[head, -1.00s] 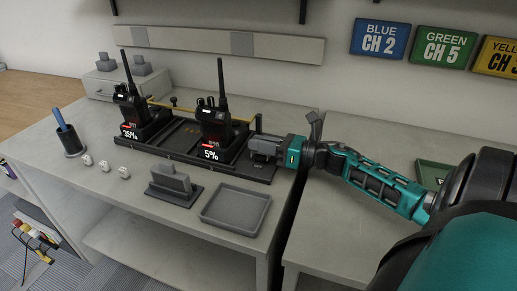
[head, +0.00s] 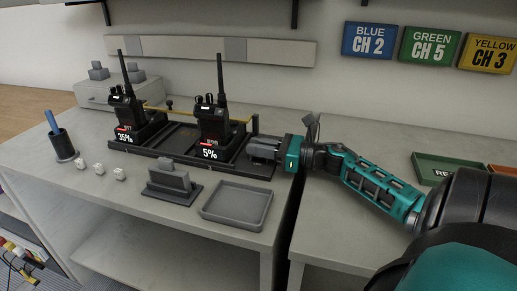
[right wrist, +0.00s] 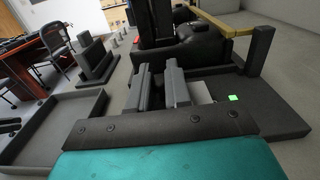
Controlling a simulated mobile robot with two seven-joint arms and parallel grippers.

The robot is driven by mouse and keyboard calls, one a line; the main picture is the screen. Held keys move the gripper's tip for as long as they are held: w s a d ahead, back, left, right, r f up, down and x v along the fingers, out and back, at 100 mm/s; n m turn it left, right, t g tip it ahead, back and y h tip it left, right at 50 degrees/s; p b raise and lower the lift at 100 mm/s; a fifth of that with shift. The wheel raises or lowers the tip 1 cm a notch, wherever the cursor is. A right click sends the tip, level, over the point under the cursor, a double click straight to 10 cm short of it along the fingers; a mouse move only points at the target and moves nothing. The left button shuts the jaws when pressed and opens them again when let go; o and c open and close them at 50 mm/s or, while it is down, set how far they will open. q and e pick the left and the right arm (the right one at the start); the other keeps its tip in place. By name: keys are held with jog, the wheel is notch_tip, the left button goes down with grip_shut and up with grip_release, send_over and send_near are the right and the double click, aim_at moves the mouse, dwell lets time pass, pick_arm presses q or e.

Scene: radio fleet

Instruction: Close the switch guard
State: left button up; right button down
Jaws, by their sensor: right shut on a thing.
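My right gripper (head: 262,149) reaches in from the right, low over the right end of the black charging rack (head: 233,168). In the right wrist view its two grey fingers (right wrist: 158,88) are close together, beside a small pale grey piece (right wrist: 200,93) on the rack. The fingers are shut on a small part there that looks to be the switch guard; the fingers hide most of it, and its angle cannot be told. A green light (right wrist: 233,97) glows on the rack beside them. My left gripper is not in view.
Two black radios stand in the rack, showing 35% (head: 124,112) and 5% (head: 212,122). A yellow bar (head: 180,113) runs behind them. A green tray (head: 450,171) lies right.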

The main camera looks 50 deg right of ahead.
jog(key=shift+f, duration=0.1)
jog(key=c, duration=1.1)
grip_release()
jog(key=shift+c, duration=0.2)
jog(key=shift+p+v, duration=0.3)
jog(key=shift+v, duration=3.45)
